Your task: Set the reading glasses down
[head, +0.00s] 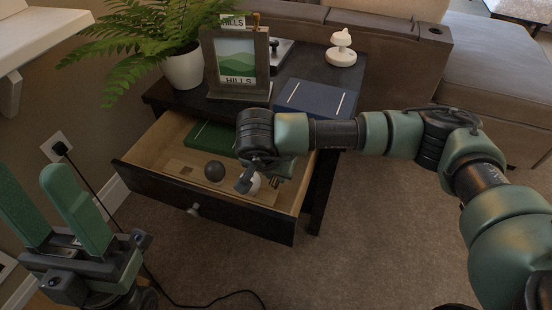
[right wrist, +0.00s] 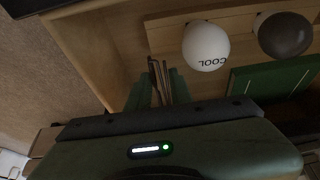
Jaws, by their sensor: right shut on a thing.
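My right gripper (right wrist: 160,85) is shut on the reading glasses (right wrist: 158,75), of which only thin brownish bars show between the fingers in the right wrist view. It is over the open drawer (head: 142,155), near the drawer's right side. In the head view my right wrist hides most of the gripper, and small brownish tips of the glasses (head: 274,182) show beside it. I cannot tell whether the glasses touch the drawer floor. My left gripper (head: 30,178) is open and empty at the lower left, away from the drawer.
On the dark table stand a potted fern (head: 184,70), a picture frame (head: 237,62), a blue book (head: 310,98) and a white object (head: 341,50).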

